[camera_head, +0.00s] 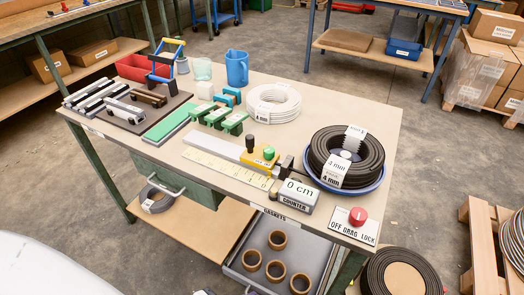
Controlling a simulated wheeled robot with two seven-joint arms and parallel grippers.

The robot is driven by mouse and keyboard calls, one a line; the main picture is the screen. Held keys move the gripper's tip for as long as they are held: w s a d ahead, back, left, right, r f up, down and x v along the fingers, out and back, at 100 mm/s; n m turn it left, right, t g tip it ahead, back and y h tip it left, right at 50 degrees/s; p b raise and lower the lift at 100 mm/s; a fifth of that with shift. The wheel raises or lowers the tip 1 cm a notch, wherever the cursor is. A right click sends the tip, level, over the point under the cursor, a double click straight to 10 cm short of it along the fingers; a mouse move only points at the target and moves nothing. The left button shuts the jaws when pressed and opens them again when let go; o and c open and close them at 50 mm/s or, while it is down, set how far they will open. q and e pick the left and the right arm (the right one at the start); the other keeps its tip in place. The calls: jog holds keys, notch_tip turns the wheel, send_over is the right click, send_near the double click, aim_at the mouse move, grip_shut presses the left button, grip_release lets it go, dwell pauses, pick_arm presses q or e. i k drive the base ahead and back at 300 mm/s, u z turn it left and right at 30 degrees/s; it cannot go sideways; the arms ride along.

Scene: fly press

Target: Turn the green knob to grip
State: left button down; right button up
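The green knob (268,153) sits on top of a yellow block (259,160) near the middle of the workbench. A black knob (250,143) stands upright just left of it. A pale flat bar (213,145) leads into the block from the left, and a dark metal fitting is on its right side. Any marking for the knob's setting is too small to read. Neither of my grippers shows in this view, and nothing touches the green knob.
A counter box (296,196) reading "0 cm" stands in front of the block. A black coil (345,160) lies in a blue dish to the right. A red knob (357,215) is on an "OFF DRAG LOCK" plate at the front right corner. A white coil (273,103) lies behind.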

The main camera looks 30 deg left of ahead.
aim_at(269, 152)
jog(key=u, duration=1)
